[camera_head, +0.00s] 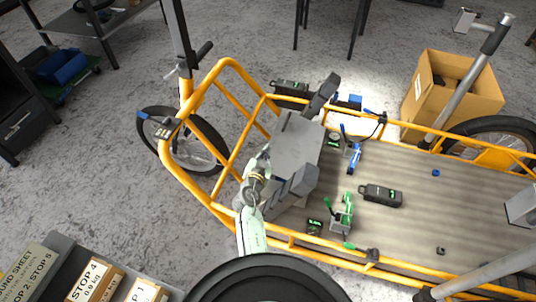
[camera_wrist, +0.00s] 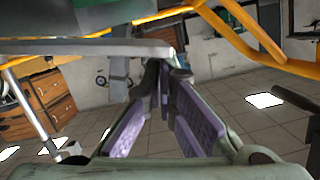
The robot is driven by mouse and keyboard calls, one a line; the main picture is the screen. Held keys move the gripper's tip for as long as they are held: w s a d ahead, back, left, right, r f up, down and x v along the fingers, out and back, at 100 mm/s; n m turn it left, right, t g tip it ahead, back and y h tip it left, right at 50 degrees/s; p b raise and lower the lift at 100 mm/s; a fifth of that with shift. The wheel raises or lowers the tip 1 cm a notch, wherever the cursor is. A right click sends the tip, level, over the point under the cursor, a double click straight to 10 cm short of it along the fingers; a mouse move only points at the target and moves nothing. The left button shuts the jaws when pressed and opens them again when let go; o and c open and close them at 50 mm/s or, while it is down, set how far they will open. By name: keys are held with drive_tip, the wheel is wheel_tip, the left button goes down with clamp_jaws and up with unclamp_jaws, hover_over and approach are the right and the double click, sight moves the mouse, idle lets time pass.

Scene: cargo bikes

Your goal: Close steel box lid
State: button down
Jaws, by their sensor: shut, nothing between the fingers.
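The grey steel box (camera_head: 290,188) stands on the cargo bike's deck near its left end. A flat grey panel (camera_head: 298,143), which looks like its lid, shows at the top of the box. I cannot tell how far it is from shut. My gripper (camera_head: 264,152) is at the left side of the panel, shut and empty. In the wrist view, my gripper's (camera_wrist: 165,72) purple-padded fingers meet at their tips. A pale grey plate edge (camera_wrist: 90,49), likely the lid, lies just above and left of the fingertips. Contact is unclear.
The bike's orange rails (camera_head: 215,112) surround the deck and rise on the left. Several small tools and devices, including a black device (camera_head: 381,195) and a green-handled tool (camera_head: 342,213), lie right of the box. A cardboard box (camera_head: 449,92) stands behind. The deck's right part is mostly clear.

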drive_tip(key=shift+n+h, duration=0.3)
drive_tip(key=shift+n, duration=0.4)
drive_tip(key=f+b, duration=0.2)
drive_tip(key=a+f+b, duration=0.1)
drive_tip(key=f+b, duration=0.1)
drive_tip(key=b, duration=0.1)
drive_tip(key=f+b, duration=0.1)
drive_tip(key=b, duration=0.1)
drive_tip(key=shift+w+a+f+b, duration=0.25)
drive_tip(key=shift+f+b, duration=0.1)
drive_tip(key=shift+f, duration=0.05)
drive_tip(key=shift+r, duration=0.1)
